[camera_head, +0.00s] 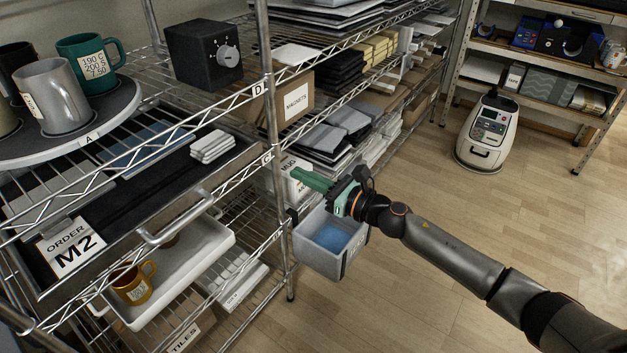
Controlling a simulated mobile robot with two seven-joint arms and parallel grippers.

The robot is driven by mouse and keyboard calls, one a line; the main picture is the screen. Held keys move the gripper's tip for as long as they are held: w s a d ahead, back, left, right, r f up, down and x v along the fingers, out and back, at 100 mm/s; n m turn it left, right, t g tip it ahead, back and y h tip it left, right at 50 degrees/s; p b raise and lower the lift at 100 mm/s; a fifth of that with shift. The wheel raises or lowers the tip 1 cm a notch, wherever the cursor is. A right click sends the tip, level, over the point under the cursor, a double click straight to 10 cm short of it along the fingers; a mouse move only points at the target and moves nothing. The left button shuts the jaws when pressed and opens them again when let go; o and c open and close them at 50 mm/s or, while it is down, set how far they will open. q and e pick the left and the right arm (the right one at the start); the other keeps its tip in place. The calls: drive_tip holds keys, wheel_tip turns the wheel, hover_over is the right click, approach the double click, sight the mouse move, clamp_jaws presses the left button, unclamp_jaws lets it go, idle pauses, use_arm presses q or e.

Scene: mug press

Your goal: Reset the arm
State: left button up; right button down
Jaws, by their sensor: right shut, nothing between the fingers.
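My right arm comes in from the lower right. My right gripper (312,181) has green fingers that are shut with nothing between them. It points left, above a grey bin (318,259) with something blue inside, which hangs at the shelf's corner post. The fingertips are close to a white labelled pack (297,178) on the shelf; I cannot tell if they touch. My left gripper is not in view.
A wire shelf's post (268,110) stands left of the gripper. A round board (118,102) holds several mugs. A black box with a dial (203,55) is above. A yellow mug (133,285) sits in a white tray (208,243). A white machine (487,135) stands on open floor.

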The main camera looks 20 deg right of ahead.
drive_tip(key=s+a+f+n+g+h, duration=0.1)
drive_tip(key=s+f+n+g+h, duration=0.25)
drive_tip(key=s+f+n, duration=1)
drive_tip(key=s+a+f+n+g+h, duration=0.2)
drive_tip(key=s+f+n+h, duration=0.2)
drive_tip(key=s+f+n, duration=0.95)
use_arm(q)
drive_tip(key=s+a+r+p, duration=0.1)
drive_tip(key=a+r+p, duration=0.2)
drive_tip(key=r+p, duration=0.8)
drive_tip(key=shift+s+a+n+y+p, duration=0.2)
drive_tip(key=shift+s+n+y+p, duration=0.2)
drive_tip(key=shift+p, duration=1.45)
use_arm(e)
drive_tip(key=s+d+r+n, duration=0.1)
drive_tip(key=r+n, duration=0.1)
drive_tip(key=r, duration=0.5)
drive_tip(key=s+d+r+n, duration=0.1)
drive_tip(key=s+d+r, duration=0.1)
drive_tip(key=r, duration=0.6)
drive_tip(key=shift+s+d+n+h, duration=0.3)
drive_tip(key=shift+n+h, duration=0.05)
drive_tip(key=shift+n, duration=0.05)
